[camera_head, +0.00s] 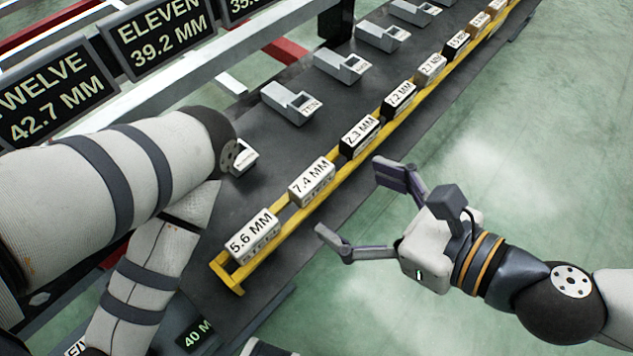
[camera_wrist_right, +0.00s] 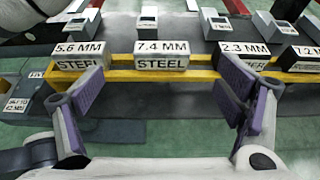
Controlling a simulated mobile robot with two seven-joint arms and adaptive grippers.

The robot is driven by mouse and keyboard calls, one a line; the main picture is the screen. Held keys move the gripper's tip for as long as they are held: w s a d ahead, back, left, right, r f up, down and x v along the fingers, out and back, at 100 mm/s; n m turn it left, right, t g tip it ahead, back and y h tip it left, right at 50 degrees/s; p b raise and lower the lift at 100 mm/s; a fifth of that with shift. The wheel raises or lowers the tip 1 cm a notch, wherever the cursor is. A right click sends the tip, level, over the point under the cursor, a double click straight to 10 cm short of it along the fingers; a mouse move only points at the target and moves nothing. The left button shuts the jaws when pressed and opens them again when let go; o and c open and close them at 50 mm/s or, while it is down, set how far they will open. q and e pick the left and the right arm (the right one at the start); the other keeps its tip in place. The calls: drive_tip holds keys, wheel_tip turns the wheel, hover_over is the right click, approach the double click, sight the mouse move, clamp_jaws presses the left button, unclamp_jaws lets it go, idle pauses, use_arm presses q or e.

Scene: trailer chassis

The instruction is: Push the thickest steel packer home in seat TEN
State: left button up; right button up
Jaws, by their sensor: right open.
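The 7.4 MM steel packer (camera_head: 312,182) sits in the yellow rail rack, second from the near end. It also shows centred in the right wrist view (camera_wrist_right: 162,62), beyond my fingers. Its label is the thickest steel figure I can read. Seat TEN (camera_head: 291,103) is a grey slotted block on the dark deck behind the rack, and its slot looks empty. My right gripper (camera_head: 358,207) is open and empty, in front of the rack. Its fingers point at the rack, with the 7.4 MM packer between them in the wrist view, apart from it. My left gripper is out of view.
The 5.6 MM steel packer (camera_head: 252,236) and the black 2.3 MM packer (camera_head: 359,137) flank the 7.4 MM one in the yellow rack (camera_head: 229,275). More seats line the deck (camera_head: 237,200). Display boards (camera_head: 158,38) stand at the back left. My left arm covers the deck's left part.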

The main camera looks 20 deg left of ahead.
sight(313, 177)
drive_tip(key=b+x, duration=0.1)
drive_tip(key=x, duration=0.8)
drive_tip(key=shift+w+b, duration=0.15)
drive_tip(key=shift+b, duration=0.15)
drive_tip(key=shift+r, duration=0.1)
drive_tip(key=c, duration=1.6)
